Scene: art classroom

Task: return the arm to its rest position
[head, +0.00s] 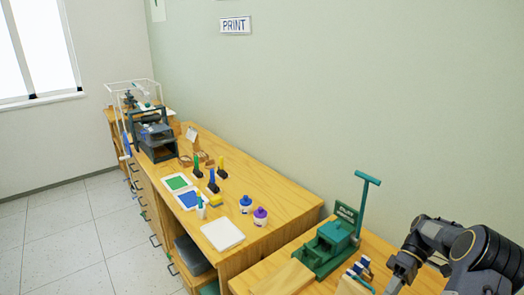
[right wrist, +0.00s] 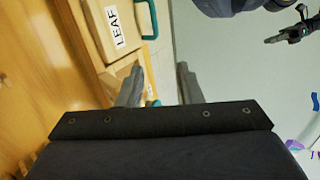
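My right arm comes in at the lower right of the head view, dark grey and bent, above the right end of the bench. Its hand end (head: 398,272) hangs at the bottom edge, close to the green press, and its fingers are not clear there. In the right wrist view my right gripper (right wrist: 158,88) has two grey fingers spread apart with nothing between them. My left gripper does not show in the head view. A dark jointed part (right wrist: 288,32) shows at the upper right of the wrist view; I cannot tell what it is.
A green press (head: 328,246) with a tall T-handle stands on the near bench. The longer bench (head: 262,180) holds ink pads, bottles, stamps, a white tray (head: 222,234) and a dark machine (head: 155,137). A box labelled LEAF (right wrist: 112,30) shows in the wrist view. Tiled floor is clear at left.

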